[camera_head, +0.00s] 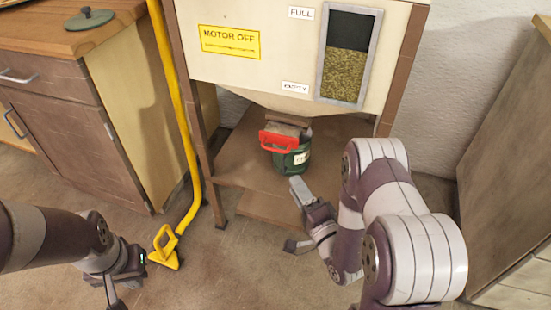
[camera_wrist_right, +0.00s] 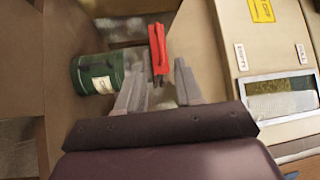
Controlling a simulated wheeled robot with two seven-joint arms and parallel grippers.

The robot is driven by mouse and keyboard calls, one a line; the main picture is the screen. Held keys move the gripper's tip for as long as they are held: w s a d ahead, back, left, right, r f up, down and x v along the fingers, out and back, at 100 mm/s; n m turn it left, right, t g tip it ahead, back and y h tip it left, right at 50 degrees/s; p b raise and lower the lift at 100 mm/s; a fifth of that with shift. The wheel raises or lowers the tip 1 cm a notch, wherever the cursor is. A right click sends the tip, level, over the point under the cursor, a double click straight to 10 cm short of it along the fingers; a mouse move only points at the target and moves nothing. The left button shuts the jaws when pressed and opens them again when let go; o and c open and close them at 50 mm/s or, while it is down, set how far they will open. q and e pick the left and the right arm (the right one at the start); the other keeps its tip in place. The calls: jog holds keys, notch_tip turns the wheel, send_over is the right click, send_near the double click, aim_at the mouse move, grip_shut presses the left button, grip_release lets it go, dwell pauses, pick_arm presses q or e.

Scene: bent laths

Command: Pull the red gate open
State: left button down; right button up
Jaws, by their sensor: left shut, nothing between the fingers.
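The red gate (camera_head: 278,142) shows as a red handle under the cream hopper (camera_head: 265,75), just above and in front of a green bucket (camera_head: 292,162). In the right wrist view the red handle (camera_wrist_right: 158,48) is ahead of my right gripper (camera_wrist_right: 157,78), roughly in line with the gap between its fingers. My right gripper (camera_head: 293,214) is open and empty, below and in front of the handle in the head view. It does not appear to touch the handle. My left gripper (camera_head: 118,280) is shut and empty at the lower left, near a yellow pipe's foot.
The yellow pipe (camera_head: 180,110) runs down left of the hopper to a yellow handled end (camera_head: 166,246) on the floor. The hopper's brown legs (camera_head: 192,95) flank the bucket's shelf (camera_head: 240,160). A wooden cabinet (camera_head: 75,110) stands left. The green bucket also shows in the wrist view (camera_wrist_right: 92,74).

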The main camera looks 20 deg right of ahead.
jog(key=b+x, duration=0.3)
jog(key=x, duration=0.9)
jog(key=shift+w+b, duration=0.2)
jog(key=shift+b, duration=0.15)
